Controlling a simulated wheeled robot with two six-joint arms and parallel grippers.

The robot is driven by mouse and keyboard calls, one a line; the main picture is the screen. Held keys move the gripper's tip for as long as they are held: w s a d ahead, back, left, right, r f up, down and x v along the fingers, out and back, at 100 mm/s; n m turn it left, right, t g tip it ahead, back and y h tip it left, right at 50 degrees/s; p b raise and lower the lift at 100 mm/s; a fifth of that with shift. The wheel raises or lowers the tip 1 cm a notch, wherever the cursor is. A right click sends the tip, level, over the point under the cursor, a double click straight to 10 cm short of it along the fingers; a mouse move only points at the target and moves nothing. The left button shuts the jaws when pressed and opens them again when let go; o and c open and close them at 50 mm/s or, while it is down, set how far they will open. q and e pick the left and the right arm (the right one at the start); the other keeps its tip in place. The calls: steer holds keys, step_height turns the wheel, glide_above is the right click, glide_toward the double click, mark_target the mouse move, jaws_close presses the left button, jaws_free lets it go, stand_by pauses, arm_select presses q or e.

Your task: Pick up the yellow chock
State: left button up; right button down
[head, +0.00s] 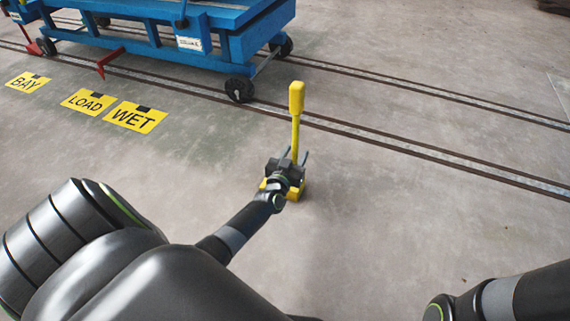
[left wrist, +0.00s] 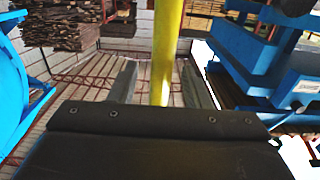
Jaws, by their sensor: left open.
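The yellow chock (head: 296,120) stands on the floor with an upright yellow handle topped by a thicker grip. Its low yellow base shows in part behind my gripper. My left gripper (head: 294,157) is at the handle's lower part, with its fingers open on either side of it. In the left wrist view the yellow handle (left wrist: 166,50) rises between the two grey fingers of the gripper (left wrist: 160,88), with gaps visible beside it. My right arm shows at the lower right of the head view, but its gripper is out of view.
A blue cart (head: 150,30) on black wheels stands on floor rails (head: 400,145) beyond the chock. Yellow floor signs reading BAY, LOAD and WET (head: 136,117) lie at the left. The floor to the right of the chock is clear. Stacked timber (left wrist: 60,25) shows in the left wrist view.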

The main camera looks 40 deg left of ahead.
arm_select(q)
jaws_close()
stand_by(1.4)
steer(key=shift+w+r, duration=0.1)
steer(key=shift+r, duration=0.1)
